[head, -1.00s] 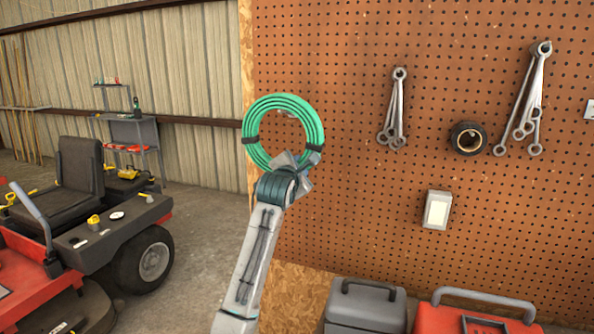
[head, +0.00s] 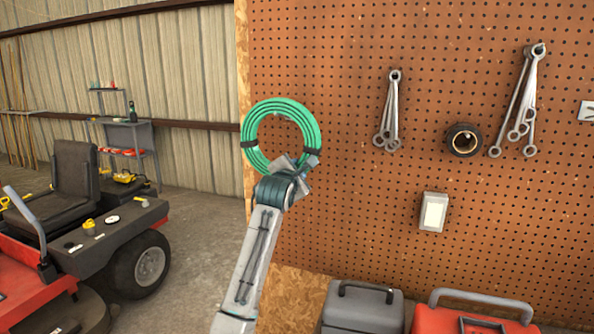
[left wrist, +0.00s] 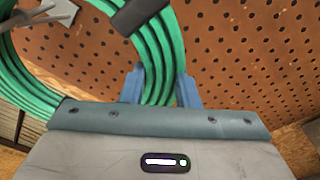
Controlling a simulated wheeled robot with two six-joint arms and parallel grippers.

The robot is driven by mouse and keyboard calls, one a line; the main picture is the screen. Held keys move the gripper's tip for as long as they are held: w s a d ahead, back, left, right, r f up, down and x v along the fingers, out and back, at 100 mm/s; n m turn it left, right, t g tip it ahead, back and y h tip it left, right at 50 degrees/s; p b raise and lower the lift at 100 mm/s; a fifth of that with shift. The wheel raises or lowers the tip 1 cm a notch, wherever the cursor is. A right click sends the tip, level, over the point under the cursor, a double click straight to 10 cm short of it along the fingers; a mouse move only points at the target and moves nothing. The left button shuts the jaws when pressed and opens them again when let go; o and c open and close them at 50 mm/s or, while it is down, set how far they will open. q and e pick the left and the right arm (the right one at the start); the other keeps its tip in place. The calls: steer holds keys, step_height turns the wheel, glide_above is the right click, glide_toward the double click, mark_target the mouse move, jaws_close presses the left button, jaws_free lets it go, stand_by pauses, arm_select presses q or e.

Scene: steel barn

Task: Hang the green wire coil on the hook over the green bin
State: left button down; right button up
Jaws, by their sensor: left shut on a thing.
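The green wire coil (head: 283,106) is a ring with dark ties, held upright in front of the pegboard. My left gripper (head: 298,167) is shut on its lower right edge. In the left wrist view the blue fingers (left wrist: 160,88) stand on both sides of the green strands (left wrist: 158,62). A grey metal hook-like piece with a pale plate (left wrist: 62,12) shows at the top left there, close to the coil; I cannot tell whether the coil touches it. The green bin and my right gripper are not in view.
The pegboard (head: 340,210) carries two bunches of wrenches (head: 391,115) (head: 520,110), a dark tape roll (head: 463,140) and a pale switch box (head: 433,212). A grey toolbox (head: 362,310) and a red one (head: 475,308) stand below. A red mower (head: 85,235) is at left.

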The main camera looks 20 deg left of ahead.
arm_select(q)
steer(key=shift+f, duration=0.1)
steer(key=c, duration=1.2)
jaws_free()
steer(key=shift+c, duration=0.2)
steer(key=shift+o, duration=1.1)
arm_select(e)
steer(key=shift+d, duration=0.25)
arm_select(q)
steer(key=shift+f, duration=0.1)
